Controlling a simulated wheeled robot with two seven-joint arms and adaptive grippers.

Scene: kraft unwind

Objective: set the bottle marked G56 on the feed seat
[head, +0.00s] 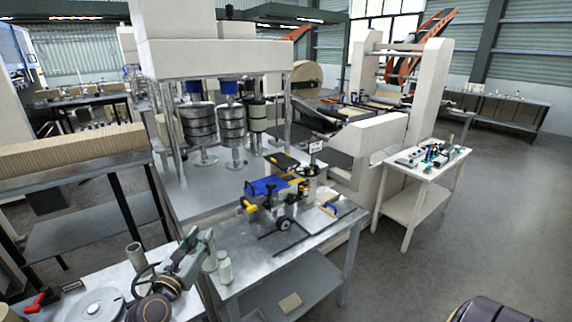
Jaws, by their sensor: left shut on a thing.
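My left gripper (201,244) comes in from the lower left over the near metal table. It is shut on a small pale bottle (209,262), partly covered by the fingers. A second pale greenish bottle (224,268) stands upright just to the right of it. The marks on both bottles are too small to read, so I cannot tell which is G56. I cannot make out a feed seat with certainty. My right gripper is not in view.
A blue and yellow device (266,187) and a black-handled wheel (284,224) are on the metal table to the right. A grey-green cylinder (135,256) and a round metal disc (98,303) are at the lower left. A white side table (408,178) holds small parts.

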